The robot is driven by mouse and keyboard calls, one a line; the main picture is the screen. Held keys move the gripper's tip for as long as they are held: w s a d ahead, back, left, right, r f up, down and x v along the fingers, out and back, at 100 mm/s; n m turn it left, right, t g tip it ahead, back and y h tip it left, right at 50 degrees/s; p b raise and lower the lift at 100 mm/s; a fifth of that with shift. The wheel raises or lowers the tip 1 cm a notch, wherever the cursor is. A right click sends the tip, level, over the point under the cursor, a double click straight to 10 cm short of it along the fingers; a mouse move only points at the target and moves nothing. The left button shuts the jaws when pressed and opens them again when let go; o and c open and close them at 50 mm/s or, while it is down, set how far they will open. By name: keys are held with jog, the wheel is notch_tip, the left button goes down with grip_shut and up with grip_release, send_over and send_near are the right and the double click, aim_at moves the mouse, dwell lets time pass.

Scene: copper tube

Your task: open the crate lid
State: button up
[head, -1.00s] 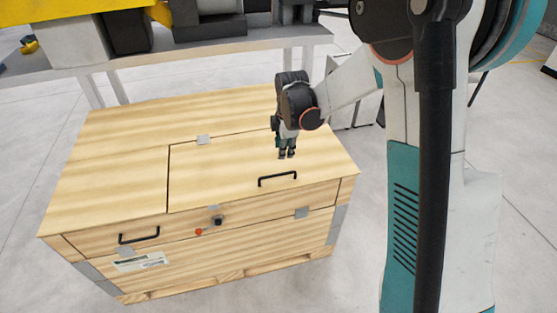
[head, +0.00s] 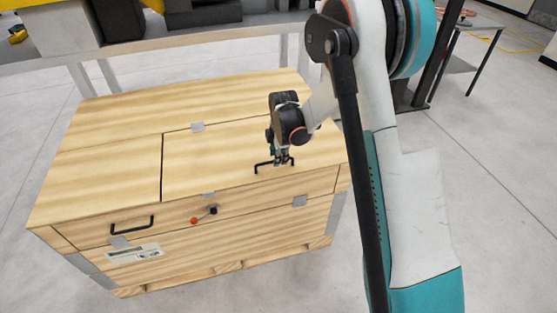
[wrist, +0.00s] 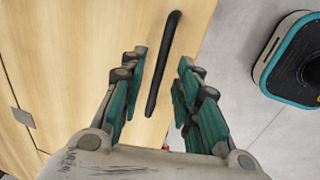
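The wooden crate (head: 100,150) stands on the floor with its lid panel (head: 225,165) lying shut, flush with the top. The lid's black bar handle (head: 262,166) is near the front edge. My gripper (head: 283,163) is over the lid, right at the handle, partly covering it. In the wrist view my gripper (wrist: 162,75) is open, its teal-padded fingers on either side of the black handle (wrist: 164,65). The handle runs lengthwise between them, with gaps on both sides. How deep the fingertips reach around it is hard to tell.
The crate front has a second black handle (head: 131,225) and a small lever with a red knob (head: 194,220). A grey hinge (head: 198,127) is at the lid's back edge. A bench (head: 150,45) stands behind the crate. Open floor lies left of it.

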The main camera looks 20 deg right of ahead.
jog(key=shift+w+f, duration=0.1)
jog(key=shift+f, duration=0.5)
grip_shut()
